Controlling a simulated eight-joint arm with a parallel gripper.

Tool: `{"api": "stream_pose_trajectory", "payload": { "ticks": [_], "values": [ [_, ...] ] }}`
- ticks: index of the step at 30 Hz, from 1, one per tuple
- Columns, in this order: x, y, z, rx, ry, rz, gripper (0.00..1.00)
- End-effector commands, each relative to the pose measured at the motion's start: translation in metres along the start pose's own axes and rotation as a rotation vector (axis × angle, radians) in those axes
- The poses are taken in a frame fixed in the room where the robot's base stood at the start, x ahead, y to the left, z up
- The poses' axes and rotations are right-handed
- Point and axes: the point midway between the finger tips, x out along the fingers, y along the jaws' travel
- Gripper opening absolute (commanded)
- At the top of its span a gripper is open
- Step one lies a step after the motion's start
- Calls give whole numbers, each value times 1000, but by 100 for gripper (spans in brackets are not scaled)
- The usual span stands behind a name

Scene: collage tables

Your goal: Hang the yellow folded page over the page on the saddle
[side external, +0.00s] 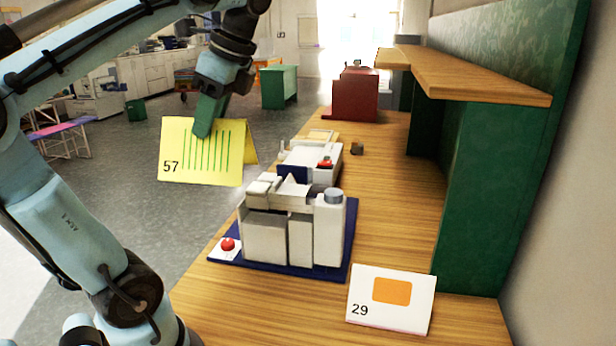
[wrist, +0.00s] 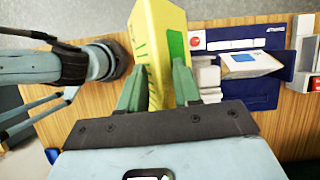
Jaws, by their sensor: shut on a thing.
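The yellow folded page (side external: 205,160), marked 57 with green stripes, is in my gripper (side external: 207,118). The green fingers are shut on its top fold, and it hangs tent-like in the air, left of the machine on the blue base. In the wrist view the yellow page (wrist: 150,35) sits between the two fingers (wrist: 158,85). A white folded page with a blue patch (wrist: 248,63) lies over a part of the machine in the wrist view; in the side view a white peaked piece (side external: 290,190) shows there. The saddle beneath is hidden.
The machine of white blocks (side external: 265,238) stands on a blue base (side external: 300,268) with a red button (side external: 227,244). A white folded card marked 29 (side external: 390,300) stands at the front right. A second white device (side external: 312,160) is behind. A green panel (side external: 490,200) and wooden shelf (side external: 470,77) bound the right.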

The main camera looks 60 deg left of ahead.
Motion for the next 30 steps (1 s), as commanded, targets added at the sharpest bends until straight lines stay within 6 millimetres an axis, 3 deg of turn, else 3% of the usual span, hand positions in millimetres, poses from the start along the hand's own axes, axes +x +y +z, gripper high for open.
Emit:
{"api": "stream_pose_trajectory", "payload": {
  "ticks": [8,15,30],
  "values": [
    [-5,-48,-20,328,0,-150,18],
    [-10,-102,-35,687,1,-313,18],
    [-18,-202,-48,1303,2,-589,18]
  ]
}}
